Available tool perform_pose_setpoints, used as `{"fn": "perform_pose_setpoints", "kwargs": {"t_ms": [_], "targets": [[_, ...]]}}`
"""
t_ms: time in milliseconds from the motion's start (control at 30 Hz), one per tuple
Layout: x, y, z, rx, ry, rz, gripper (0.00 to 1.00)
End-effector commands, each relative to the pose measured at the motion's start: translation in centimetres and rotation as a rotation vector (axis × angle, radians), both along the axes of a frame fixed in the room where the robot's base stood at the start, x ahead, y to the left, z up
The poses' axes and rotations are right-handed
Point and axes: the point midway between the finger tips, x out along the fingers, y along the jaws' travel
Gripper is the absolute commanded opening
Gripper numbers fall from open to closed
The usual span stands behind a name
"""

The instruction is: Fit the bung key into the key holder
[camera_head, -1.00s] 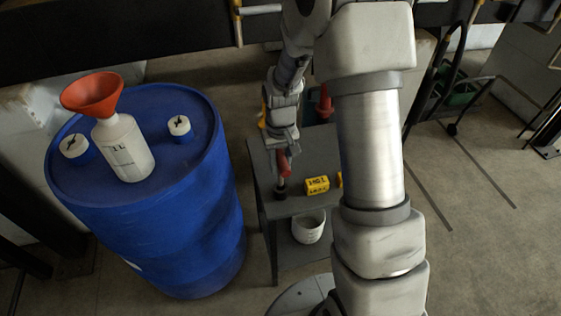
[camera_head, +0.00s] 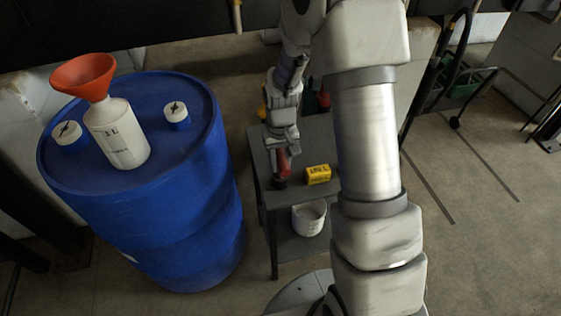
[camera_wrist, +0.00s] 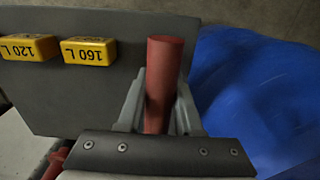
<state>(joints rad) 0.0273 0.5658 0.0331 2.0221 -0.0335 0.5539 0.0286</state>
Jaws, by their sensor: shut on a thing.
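The bung key (camera_head: 283,163) has a red cylindrical handle and is roughly upright over the front left of the grey table. My gripper (camera_head: 282,149) is shut on this handle. The wrist view shows the red handle (camera_wrist: 164,75) between my two grey fingers (camera_wrist: 158,105). Right below the key a short black round piece (camera_head: 279,183), apparently the key holder, stands near the table's corner. The key's lower end meets it in the head view; I cannot tell how deep it sits. The holder is hidden in the wrist view.
The grey table (camera_head: 300,205) bears a yellow 160 L block (camera_wrist: 90,51) and a 120 L block (camera_wrist: 29,47). A white bucket (camera_head: 308,219) stands on its lower shelf. A blue drum (camera_head: 150,215) with a white bottle (camera_head: 117,135) and orange funnel (camera_head: 84,77) stands close left.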

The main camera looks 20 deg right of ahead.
Motion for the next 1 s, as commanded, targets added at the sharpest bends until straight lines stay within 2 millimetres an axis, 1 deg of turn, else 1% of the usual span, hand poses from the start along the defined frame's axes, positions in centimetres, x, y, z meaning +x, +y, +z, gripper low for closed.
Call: {"fn": "perform_pose_setpoints", "kwargs": {"t_ms": [33, 67, 100, 233, 533, 667, 767, 1000], "targets": [[0.0, 0.0, 0.0, 0.0, -0.001, 0.0, 0.0], [0.0, 0.0, 0.1, 0.0, -0.001, 0.0, 0.38], [0.0, 0.0, 0.1, 0.0, -0.001, 0.0, 0.45], [0.0, 0.0, 0.0, 0.0, -0.001, 0.0, 0.68], [0.0, 0.0, 0.1, 0.0, 0.0, 0.0, 0.69], [0.1, 0.0, 1.1, 0.0, -0.003, 0.0, 0.69], [0.1, 0.0, 2.9, 0.0, -0.005, 0.0, 0.69], [0.1, 0.0, 8.8, 0.0, -0.006, -0.001, 0.69]]}}
